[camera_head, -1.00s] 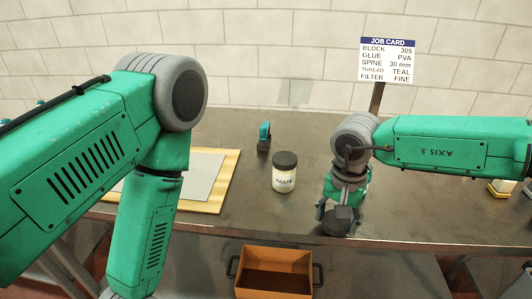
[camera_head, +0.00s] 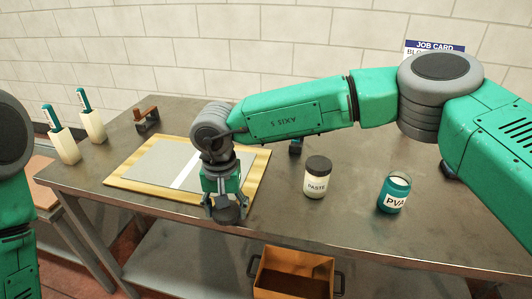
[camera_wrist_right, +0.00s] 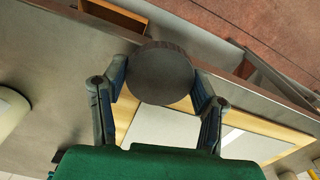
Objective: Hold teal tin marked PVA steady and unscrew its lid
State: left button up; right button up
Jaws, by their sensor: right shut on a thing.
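The teal tin marked PVA (camera_head: 394,194) stands upright on the bench, right of centre in the head view. Its top is uncovered and shows pale contents. My right gripper (camera_head: 227,208) is well left of the tin, over the front edge of the board. It is shut on a dark round lid (camera_wrist_right: 160,74), with a finger on each side of it in the right wrist view. The lid's height above the board is hard to tell. My left arm shows only at the left edge, and its gripper is out of view.
A PASTE jar (camera_head: 317,182) with a dark lid stands left of the tin. A board with grey sheet (camera_head: 150,160) lies under my right wrist. Two holders with teal-handled tools (camera_head: 91,124) and a brown-handled item (camera_head: 147,118) stand at left. An orange-brown bin (camera_head: 293,275) sits below the bench front.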

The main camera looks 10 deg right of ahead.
aim_at(397, 188)
jog(key=i+l+u, duration=0.15)
jog(key=u, duration=1.9)
jog(key=l+z, duration=0.15)
jog(key=z, duration=0.35)
jog(key=l+z, duration=0.1)
jog(key=z, duration=0.4)
jog(key=i+l+z, duration=0.1)
jog(key=z, duration=0.4)
jog(key=i+z, duration=0.1)
jog(key=z, duration=0.4)
jog(key=i+l+z, duration=0.1)
jog(key=z, duration=0.4)
